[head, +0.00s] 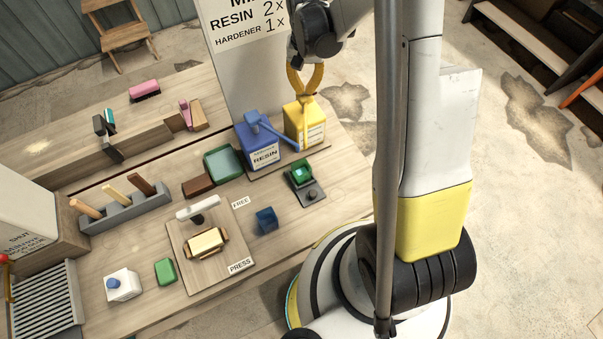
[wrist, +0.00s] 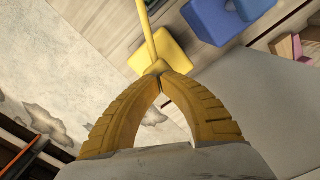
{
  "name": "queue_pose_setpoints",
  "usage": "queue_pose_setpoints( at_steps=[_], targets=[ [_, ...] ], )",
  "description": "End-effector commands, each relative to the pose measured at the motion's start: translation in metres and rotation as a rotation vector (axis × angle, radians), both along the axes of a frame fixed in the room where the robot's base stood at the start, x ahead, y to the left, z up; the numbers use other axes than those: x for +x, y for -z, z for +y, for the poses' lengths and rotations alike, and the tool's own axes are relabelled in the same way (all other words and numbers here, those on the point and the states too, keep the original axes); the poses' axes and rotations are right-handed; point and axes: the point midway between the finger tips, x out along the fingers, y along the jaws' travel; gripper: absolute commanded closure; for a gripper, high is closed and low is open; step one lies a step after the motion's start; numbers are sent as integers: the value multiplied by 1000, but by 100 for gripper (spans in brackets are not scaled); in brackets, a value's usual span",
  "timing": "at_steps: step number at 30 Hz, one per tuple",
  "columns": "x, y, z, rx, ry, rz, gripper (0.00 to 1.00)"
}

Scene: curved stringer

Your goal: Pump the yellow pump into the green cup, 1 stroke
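The yellow pump bottle (head: 305,128) with a white label stands at the back right of the bench, beside the blue RESIN bottle (head: 262,150). My gripper (head: 306,92) is directly above the yellow pump's head. In the wrist view my gripper's fingertips (wrist: 161,76) come together at the pump head, with the yellow bottle (wrist: 165,50) below and its spout (wrist: 149,28) pointing away. I cannot tell whether they touch or pinch the head. The small green cup (head: 302,172) sits on a dark scale in front of the yellow bottle.
A dark blue cup (head: 266,220) stands left of the scale (head: 311,193). A larger green tray (head: 222,162) lies left of the blue bottle, whose spout (head: 282,137) reaches toward the scale. A press board (head: 183,247) and tool rack (head: 125,211) are further left.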

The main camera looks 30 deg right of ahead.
Motion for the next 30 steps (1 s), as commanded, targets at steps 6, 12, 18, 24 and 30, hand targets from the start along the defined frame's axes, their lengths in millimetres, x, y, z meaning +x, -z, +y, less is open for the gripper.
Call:
queue_pose_setpoints(
  at_steps=[6, 12, 18, 24, 30],
  targets=[
    [0, 9, 0, 0, 0, 0, 100],
    [0, 16, 0, 0, 0, 0, 100],
    [0, 23, 0, 0, 0, 0, 100],
    [0, 30, 0, 0, 0, 0, 100],
    [0, 38, 0, 0, 0, 0, 100]
  ],
)
